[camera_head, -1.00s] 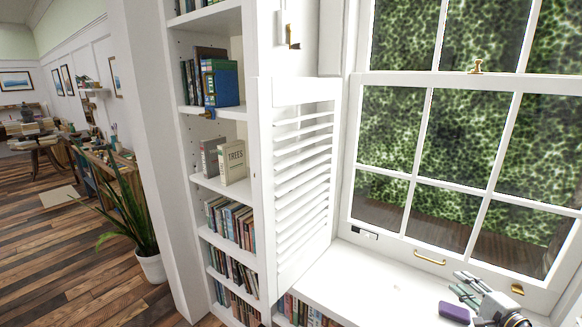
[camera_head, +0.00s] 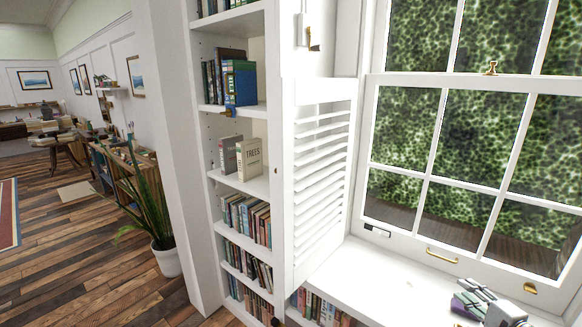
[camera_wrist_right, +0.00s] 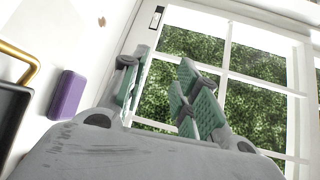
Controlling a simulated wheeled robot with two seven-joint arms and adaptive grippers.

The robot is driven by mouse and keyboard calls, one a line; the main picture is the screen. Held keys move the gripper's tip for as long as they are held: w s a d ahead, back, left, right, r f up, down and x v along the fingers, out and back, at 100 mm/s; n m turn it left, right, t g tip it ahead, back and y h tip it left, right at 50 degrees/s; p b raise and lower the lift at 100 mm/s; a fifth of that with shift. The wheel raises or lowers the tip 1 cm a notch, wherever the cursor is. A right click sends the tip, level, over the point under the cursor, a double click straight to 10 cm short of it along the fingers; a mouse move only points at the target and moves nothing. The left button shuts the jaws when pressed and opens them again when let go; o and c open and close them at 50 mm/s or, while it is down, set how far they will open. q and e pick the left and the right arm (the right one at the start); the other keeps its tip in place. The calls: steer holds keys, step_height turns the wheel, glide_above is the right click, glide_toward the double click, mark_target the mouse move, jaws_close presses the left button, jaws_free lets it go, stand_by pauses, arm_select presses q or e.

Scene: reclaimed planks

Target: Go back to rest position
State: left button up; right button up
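My right gripper (camera_head: 478,291) is at the lower right of the head view, above the white window seat (camera_head: 395,283). In the right wrist view its two green-padded fingers (camera_wrist_right: 160,88) stand apart with only the window behind them, so it is open and empty. A purple block (camera_head: 462,308) lies on the seat just left of the gripper, partly covered by it. In the wrist view the block (camera_wrist_right: 68,95) is left of the fingers, apart from them. My left gripper is not in view.
The sash window (camera_head: 440,180) rises behind the seat, with a brass handle (camera_head: 441,254) low on its frame. A louvred shutter (camera_head: 320,180) and a bookcase (camera_head: 239,185) stand left of it. A potted plant (camera_head: 165,258) stands on the plank floor, which has open room left.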

steer(key=s+a+f+n+g+y, duration=0.1)
steer(key=s+a+f+n+g, duration=0.1)
steer(key=a+f+n, duration=0.35)
steer(key=s+a+f+n+g+y, duration=0.1)
steer(key=s+a+f+n+g, duration=0.15)
steer(key=a, duration=0.55)
steer(key=s+a+f+n+g+y, duration=0.1)
steer(key=s+a+f+n+g, duration=0.15)
steer(key=a, duration=0.45)
steer(key=s+a+n+g+h, duration=0.5)
steer(key=s+a+n, duration=0.5)
steer(key=s, duration=0.6)
step_height(320, 180, down, 31)
steer(key=d+g+p, duration=0.1)
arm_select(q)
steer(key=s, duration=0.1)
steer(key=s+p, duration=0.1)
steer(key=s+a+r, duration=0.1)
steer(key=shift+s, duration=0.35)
arm_select(e)
steer(key=s+d+f, duration=0.4)
steer(key=s+f, duration=0.6)
steer(key=s, duration=0.1)
steer(key=s+d+f+g, duration=0.1)
steer(key=s+d+f, duration=0.3)
steer(key=s+f, duration=0.5)
steer(key=shift+s+d+f+h, duration=0.3)
steer(key=shift+s+f+h, duration=0.1)
steer(key=shift+s, duration=0.55)
